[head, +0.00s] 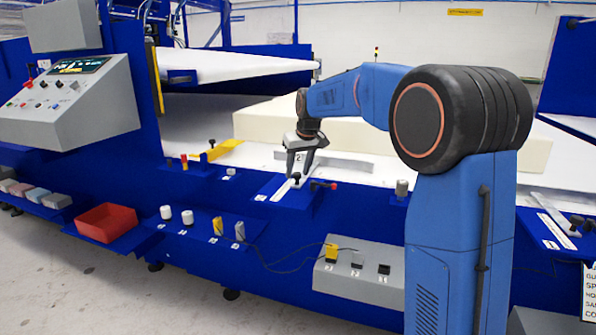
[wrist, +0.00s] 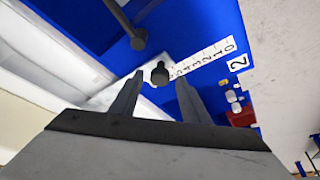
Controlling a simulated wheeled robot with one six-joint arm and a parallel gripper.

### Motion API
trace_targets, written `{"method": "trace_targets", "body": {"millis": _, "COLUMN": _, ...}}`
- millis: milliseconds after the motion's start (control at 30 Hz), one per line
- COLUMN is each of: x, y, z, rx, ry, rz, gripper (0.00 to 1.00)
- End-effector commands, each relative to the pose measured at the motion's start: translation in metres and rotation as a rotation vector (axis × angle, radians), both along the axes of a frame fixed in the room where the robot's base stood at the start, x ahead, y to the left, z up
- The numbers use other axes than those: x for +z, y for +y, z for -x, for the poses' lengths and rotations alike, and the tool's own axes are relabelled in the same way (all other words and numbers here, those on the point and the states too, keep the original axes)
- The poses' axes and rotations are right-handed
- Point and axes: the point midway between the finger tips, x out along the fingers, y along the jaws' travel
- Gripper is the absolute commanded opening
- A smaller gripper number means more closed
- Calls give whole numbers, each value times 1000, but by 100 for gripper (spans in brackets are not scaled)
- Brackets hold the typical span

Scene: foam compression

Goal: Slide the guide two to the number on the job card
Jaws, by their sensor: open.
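Guide two is a pale plate marked "2" (head: 299,158) on the blue machine front. Its dark round knob (wrist: 160,72) stands between my fingertips in the wrist view, and no finger is seen closed on it. A white scale strip (wrist: 207,62) with numbers from 0 upward runs from the knob toward a "2" label (wrist: 237,62). My gripper (head: 297,172) is open, pointing down over the guide; it also fills the lower wrist view (wrist: 160,88). The job card (head: 588,290) is cut off at the right edge of the head view, its number unreadable.
A red-and-black lever (head: 322,185) sits just right of the guide's scale. A large cream foam block (head: 350,135) lies behind. A yellow guide (head: 222,150) is to the left, another scale (head: 556,230) far right. A red bin (head: 107,222) and a button box (head: 358,270) are in front.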

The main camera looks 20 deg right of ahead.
Motion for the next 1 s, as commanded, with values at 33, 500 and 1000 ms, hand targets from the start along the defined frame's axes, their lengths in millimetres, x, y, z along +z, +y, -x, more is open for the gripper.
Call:
{"method": "trace_targets", "body": {"millis": 33, "x": 5, "y": 0, "z": 2, "rx": 0, "ry": -2, "rz": 0, "gripper": 42}}
{"method": "trace_targets", "body": {"millis": 500, "x": 85, "y": -6, "z": 34, "rx": 0, "ry": -4, "rz": 0, "gripper": 42}}
{"method": "trace_targets", "body": {"millis": 1000, "x": 153, "y": -10, "z": 62, "rx": 0, "ry": -1, "rz": 0, "gripper": 42}}
